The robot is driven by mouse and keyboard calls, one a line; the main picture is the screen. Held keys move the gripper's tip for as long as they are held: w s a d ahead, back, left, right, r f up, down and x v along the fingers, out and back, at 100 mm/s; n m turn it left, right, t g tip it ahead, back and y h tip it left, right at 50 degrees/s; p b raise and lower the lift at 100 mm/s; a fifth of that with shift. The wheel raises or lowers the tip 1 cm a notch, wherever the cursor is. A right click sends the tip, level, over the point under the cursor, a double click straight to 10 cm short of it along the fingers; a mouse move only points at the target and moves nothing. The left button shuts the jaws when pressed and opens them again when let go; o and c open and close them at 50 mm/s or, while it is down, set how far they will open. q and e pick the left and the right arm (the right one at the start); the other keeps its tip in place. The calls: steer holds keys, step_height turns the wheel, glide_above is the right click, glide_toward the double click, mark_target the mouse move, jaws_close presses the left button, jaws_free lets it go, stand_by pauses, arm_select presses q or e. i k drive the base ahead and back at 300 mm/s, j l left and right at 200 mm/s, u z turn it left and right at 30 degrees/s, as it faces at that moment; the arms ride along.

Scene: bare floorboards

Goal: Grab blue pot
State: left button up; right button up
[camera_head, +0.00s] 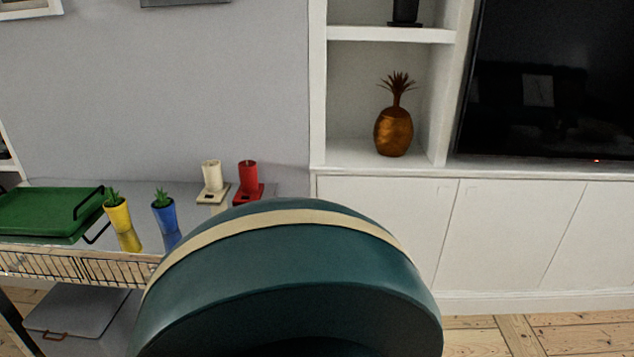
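The blue pot (164,216) holds a small green plant and stands upright on a reflective tabletop (144,198) at the left. A yellow pot (117,214) with a similar plant stands just to its left. Neither of my grippers shows in the head view, so where they are relative to the pot cannot be seen.
A green tray (48,212) with dark handles lies left of the pots. A white candle holder (212,182) and a red one (248,182) stand behind right. A large teal rounded chair back (290,265) fills the lower middle, hiding the table's right part. White cabinets (500,235) stand right.

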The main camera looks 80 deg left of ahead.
mark_target(164, 208)
steer(key=u, duration=3.7)
